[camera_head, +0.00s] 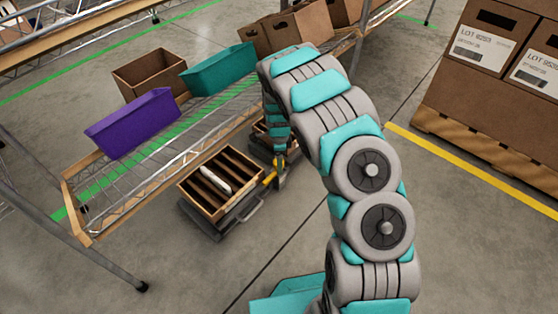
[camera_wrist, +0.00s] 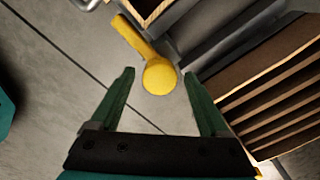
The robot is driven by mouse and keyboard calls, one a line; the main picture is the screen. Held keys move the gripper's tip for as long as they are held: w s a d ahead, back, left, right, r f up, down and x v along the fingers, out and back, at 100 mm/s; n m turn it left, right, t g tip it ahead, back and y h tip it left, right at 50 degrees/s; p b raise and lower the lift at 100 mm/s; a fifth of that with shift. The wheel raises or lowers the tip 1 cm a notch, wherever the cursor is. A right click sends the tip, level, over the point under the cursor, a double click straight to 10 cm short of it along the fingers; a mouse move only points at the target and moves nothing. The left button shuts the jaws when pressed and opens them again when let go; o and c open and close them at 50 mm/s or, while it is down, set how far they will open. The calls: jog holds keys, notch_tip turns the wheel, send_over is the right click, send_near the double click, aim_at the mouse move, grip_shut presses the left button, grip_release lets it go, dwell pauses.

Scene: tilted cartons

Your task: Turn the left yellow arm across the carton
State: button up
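A yellow arm with a rounded knob end (camera_wrist: 160,76) lies between my open gripper fingers (camera_wrist: 160,72) in the wrist view. The fingers stand on both sides of the knob, and I cannot see contact. In the head view the yellow arm (camera_head: 270,178) is small, at the right edge of the slatted carton (camera_head: 187,191), with my gripper (camera_head: 282,180) beside it. This carton sits tilted on a grey stand (camera_head: 214,234) and holds a white item (camera_head: 215,179). The slatted carton also shows at the right of the wrist view (camera_wrist: 232,133). A second carton (camera_head: 262,133) is partly hidden behind my arm.
A wire shelf rack (camera_head: 150,165) bears a purple bin (camera_head: 132,122), a teal bin (camera_head: 218,70) and a brown box (camera_head: 150,72). Large labelled boxes (camera_head: 480,100) stand on a pallet at the right. The floor in front is clear.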

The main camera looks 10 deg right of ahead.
jog(key=shift+r, duration=0.15)
notch_tip(320, 180, up, 7)
jog(key=shift+r+p, duration=0.15)
jog(key=shift+p, duration=0.25)
jog(key=shift+r, duration=0.1)
dwell(0.4)
jog(key=shift+s+d+r, duration=0.1)
jog(key=shift+r, duration=0.2)
jog(key=s+d+r+n+p, duration=0.2)
jog(key=s+r+n+p, duration=0.15)
jog(key=s+r, duration=0.7)
jog(key=s+d+r+n+p, duration=0.2)
jog(key=s+r+n, duration=0.4)
jog(key=r, duration=0.7)
jog(key=s+r+n+g+p, duration=0.1)
jog(key=s+r+n, duration=0.4)
jog(key=s, duration=0.8)
jog(key=s+r+n+p, duration=0.3)
jog(key=s+r+n, duration=0.1)
jog(key=s, duration=0.9)
jog(key=shift+a+r+n+g, duration=0.35)
jog(key=shift+a+r+g, duration=0.1)
jog(key=shift+r, duration=0.45)
